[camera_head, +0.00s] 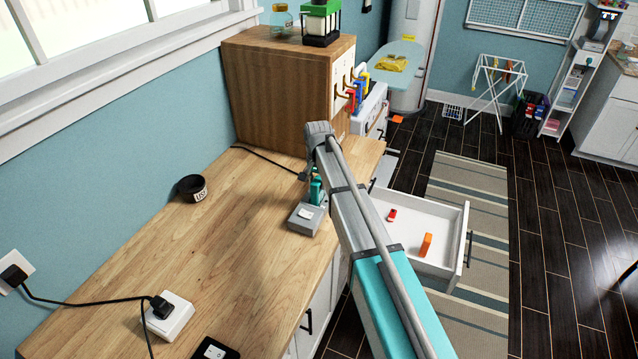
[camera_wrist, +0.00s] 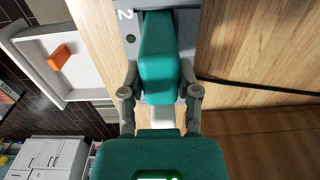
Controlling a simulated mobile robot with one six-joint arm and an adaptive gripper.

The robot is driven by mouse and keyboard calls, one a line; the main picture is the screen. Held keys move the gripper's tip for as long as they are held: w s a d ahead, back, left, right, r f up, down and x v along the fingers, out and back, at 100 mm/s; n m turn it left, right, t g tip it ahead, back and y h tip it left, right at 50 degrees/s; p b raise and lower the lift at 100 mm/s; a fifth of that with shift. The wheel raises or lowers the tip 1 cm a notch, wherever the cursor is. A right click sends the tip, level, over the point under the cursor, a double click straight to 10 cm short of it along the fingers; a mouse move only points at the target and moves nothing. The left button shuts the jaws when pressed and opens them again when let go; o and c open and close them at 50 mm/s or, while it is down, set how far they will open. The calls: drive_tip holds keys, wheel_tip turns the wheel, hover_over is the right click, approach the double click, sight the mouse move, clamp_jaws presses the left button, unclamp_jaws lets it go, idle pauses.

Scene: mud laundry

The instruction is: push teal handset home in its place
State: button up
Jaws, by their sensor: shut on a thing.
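The teal handset (camera_wrist: 160,60) fills the middle of the wrist view, with my gripper's (camera_wrist: 160,92) two grey fingers closed on its sides. Its far end is over the grey base marked "2" (camera_wrist: 128,28); I cannot tell how deep it sits. In the head view the handset (camera_head: 316,190) stands upright at the back of the grey base (camera_head: 304,220), on the wooden counter. My gripper (camera_head: 312,176) is at the handset's top there, mostly hidden behind my arm.
An open white drawer (camera_head: 455,226) right of the counter holds an orange item (camera_head: 426,245) and a small red item (camera_head: 392,215). A black tin (camera_head: 193,189), a white socket box (camera_head: 168,317) and a wooden cabinet (camera_head: 265,95) stand on the counter (camera_head: 130,262). A black cable runs behind the base.

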drive_tip(key=o, duration=1)
drive_tip(key=c, duration=0.4)
drive_tip(key=shift+o, duration=0.2)
drive_tip(key=shift+w, duration=0.1)
drive_tip(key=shift+r, duration=0.1)
drive_tip(key=shift+r+p, duration=3.95)
drive_tip(key=shift+p, duration=0.05)
